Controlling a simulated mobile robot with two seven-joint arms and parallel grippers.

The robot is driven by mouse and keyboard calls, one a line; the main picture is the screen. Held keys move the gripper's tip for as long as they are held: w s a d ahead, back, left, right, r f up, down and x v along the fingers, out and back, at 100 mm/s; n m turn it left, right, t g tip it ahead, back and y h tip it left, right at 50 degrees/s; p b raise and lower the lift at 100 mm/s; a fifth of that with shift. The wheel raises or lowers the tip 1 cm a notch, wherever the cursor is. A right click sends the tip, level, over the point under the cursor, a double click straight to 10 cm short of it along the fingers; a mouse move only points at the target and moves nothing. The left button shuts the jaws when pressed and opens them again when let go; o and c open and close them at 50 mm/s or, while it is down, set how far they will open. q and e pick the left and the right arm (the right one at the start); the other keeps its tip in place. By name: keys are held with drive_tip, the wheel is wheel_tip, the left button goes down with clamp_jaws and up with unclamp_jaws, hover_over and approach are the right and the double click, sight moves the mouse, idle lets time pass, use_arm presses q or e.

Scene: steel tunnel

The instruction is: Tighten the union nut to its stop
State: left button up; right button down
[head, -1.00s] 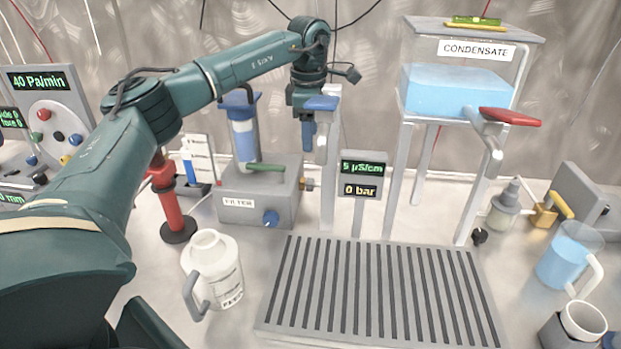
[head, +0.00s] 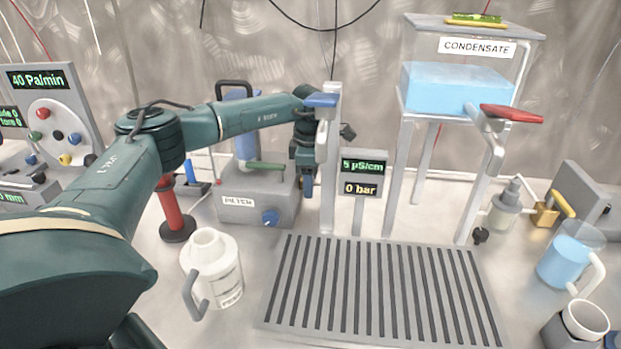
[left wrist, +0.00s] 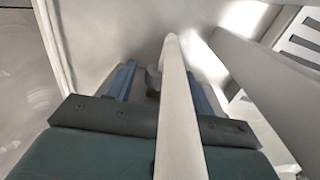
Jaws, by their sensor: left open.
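My left gripper (head: 306,184) is lowered at the right side of the grey filter box (head: 255,203), partly behind the tap post. In the left wrist view its two blue fingers (left wrist: 158,75) are apart. A small grey and brown fitting (left wrist: 153,80), probably the union nut, shows between them, partly hidden by a pale bar in front. I cannot tell whether the fingers touch it. In the head view the fitting is mostly hidden by the gripper. My right gripper is not in view.
A post with a blue-handled tap (head: 321,101) stands close in front of the gripper. A display (head: 362,178) reads 5 µS/cm and 0 bar. A slotted drain tray (head: 380,338) lies in front. A white jug (head: 212,262) stands left, the condensate tank (head: 457,88) right.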

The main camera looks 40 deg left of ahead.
use_arm(q)
drive_tip(key=c, duration=1)
drive_tip(key=shift+o, duration=0.2)
drive_tip(key=shift+w+r+g+p, duration=0.1)
drive_tip(key=shift+r+g+p, duration=0.05)
drive_tip(key=shift+g+p, duration=0.35)
drive_tip(key=shift+h, duration=0.3)
drive_tip(key=o, duration=1)
drive_tip(key=shift+c, duration=0.2)
wheel_tip(320, 180, up, 13)
drive_tip(key=shift+w+a+p, duration=0.25)
drive_tip(key=shift+w+p, duration=0.05)
drive_tip(key=shift+p, duration=0.05)
